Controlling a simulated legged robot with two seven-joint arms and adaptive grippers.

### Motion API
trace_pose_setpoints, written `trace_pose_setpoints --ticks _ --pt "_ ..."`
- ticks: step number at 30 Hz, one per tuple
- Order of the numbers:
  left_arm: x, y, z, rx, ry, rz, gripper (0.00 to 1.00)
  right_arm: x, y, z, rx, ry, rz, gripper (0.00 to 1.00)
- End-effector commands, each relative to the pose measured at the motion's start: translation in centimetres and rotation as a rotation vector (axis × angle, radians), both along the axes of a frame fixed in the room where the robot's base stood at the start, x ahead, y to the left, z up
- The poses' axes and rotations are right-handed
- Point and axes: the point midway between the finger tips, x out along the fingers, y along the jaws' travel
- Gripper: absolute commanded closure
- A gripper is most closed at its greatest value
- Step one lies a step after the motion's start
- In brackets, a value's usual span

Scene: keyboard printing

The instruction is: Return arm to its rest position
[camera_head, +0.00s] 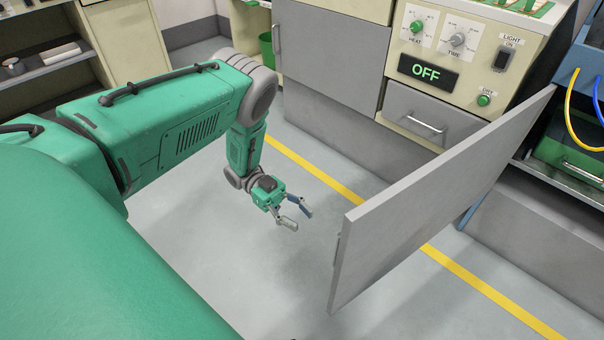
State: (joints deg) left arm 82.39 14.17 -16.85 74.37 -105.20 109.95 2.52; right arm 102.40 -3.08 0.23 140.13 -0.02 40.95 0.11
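My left arm (190,120) is green with grey joints and comes in from the left. It reaches forward, then bends down at the elbow over the floor. My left gripper (299,219) hangs low, just left of a grey panel. Its two fingers are spread apart with nothing between them. The gripper does not touch the panel in this view. My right arm and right gripper are not in view.
The grey panel (430,205), like an open door, juts toward me on the right. Behind stands a cream machine with an "OFF" display (428,70), knobs and a drawer (433,118). A shelf (45,60) stands far left. Grey floor (230,270) around the gripper is clear.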

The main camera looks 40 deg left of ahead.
Motion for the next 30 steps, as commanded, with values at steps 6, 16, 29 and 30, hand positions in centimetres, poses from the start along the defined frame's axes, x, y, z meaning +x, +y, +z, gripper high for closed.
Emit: trace_pose_setpoints --ticks 6,16,29,30 --pt "0.0 0.0 0.0 0.000 0.000 0.000 0.68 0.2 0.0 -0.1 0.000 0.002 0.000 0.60" --pt "2.3 -3.1 0.7 0.060 0.008 0.194 0.68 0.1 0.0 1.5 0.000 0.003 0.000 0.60" --pt "-0.9 -5.7 0.2 0.713 0.559 1.020 0.68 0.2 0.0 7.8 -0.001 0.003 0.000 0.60" --pt "-3.2 -5.1 0.4 0.797 0.640 1.069 0.68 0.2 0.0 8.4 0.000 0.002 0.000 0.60"
